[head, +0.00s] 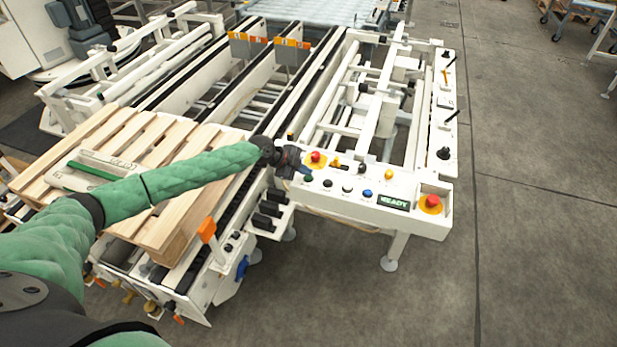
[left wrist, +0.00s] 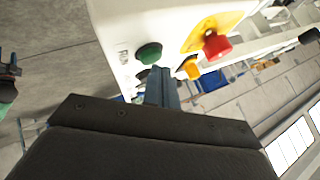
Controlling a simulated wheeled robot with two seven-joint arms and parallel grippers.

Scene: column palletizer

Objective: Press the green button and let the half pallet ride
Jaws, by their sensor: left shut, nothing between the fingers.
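My left gripper (head: 301,169) reaches across the half pallet to the left end of the white control panel (head: 415,215). Its fingers (left wrist: 162,88) are shut and empty. The green button (left wrist: 149,53) shows in the left wrist view just beyond the fingertips; whether they touch it I cannot tell. In the head view the green button (head: 308,178) sits close beside the fingertips. The wooden half pallet (head: 176,222) lies on the conveyor at the left, partly hidden by my left arm. My right gripper is not in view.
A red stop button on yellow (left wrist: 216,45) is close to the green one; it also shows in the head view (head: 316,158). Black, white and blue buttons, a READY display (head: 393,201) and another red stop button (head: 432,202) line the panel. Conveyor rails (head: 285,90) run toward the back.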

